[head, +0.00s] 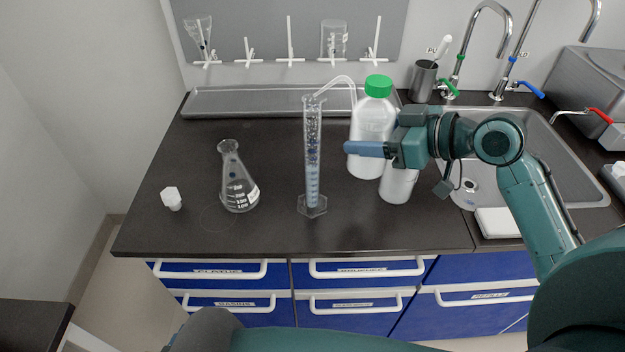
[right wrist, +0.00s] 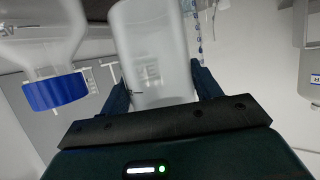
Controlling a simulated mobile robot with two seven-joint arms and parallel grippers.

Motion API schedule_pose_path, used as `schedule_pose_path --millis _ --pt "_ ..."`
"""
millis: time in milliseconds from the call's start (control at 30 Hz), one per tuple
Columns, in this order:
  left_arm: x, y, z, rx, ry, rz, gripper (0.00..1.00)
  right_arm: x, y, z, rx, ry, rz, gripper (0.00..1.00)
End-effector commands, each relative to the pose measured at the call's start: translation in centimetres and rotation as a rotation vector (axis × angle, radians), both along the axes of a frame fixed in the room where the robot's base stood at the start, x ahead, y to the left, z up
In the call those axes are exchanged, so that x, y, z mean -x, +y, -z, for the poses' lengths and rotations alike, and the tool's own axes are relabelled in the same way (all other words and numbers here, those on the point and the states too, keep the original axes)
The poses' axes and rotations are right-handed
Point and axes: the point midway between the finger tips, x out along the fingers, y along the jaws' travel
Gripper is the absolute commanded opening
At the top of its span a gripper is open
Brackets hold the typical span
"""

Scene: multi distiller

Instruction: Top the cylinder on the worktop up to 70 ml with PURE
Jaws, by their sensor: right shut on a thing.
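The graduated cylinder (head: 313,150) stands upright on the dark worktop (head: 270,225), with pale blue liquid in its lower part. I cannot read its level. My right gripper (head: 365,149) is shut on the translucent wash bottle (head: 374,122) with a green cap. Its bent spout reaches left to the cylinder's mouth. I cannot tell whether the bottle's base touches the worktop. In the right wrist view the held bottle (right wrist: 155,45) is between both fingers, and part of the cylinder (right wrist: 196,35) shows beside it. No PURE label is readable. My left gripper is out of view.
A second white bottle (head: 398,185) stands right beside the held one; its blue cap shows in the wrist view (right wrist: 55,92). A conical flask (head: 238,185) and white stopper (head: 172,198) stand left. Behind are a tray (head: 240,101) and drying rack; a sink (head: 560,150) is right.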

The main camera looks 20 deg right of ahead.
Motion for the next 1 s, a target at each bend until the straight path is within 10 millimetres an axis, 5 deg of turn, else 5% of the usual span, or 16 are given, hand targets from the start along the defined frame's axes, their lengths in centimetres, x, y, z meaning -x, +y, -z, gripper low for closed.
schedule_pose_path --millis 267,867,900,1000 --pt "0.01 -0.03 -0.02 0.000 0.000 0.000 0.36 -0.01 0.01 -0.18 -0.002 -0.005 0.001 0.36" --pt "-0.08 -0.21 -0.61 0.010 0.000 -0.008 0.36 -0.01 0.02 -0.32 -0.002 -0.004 0.000 0.35" --pt "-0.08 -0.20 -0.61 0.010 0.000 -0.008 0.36 -0.02 0.03 -0.33 -0.002 -0.004 0.001 0.59" --pt "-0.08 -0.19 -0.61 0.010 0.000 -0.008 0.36 -0.02 0.01 -0.34 -0.002 -0.004 0.001 0.51"
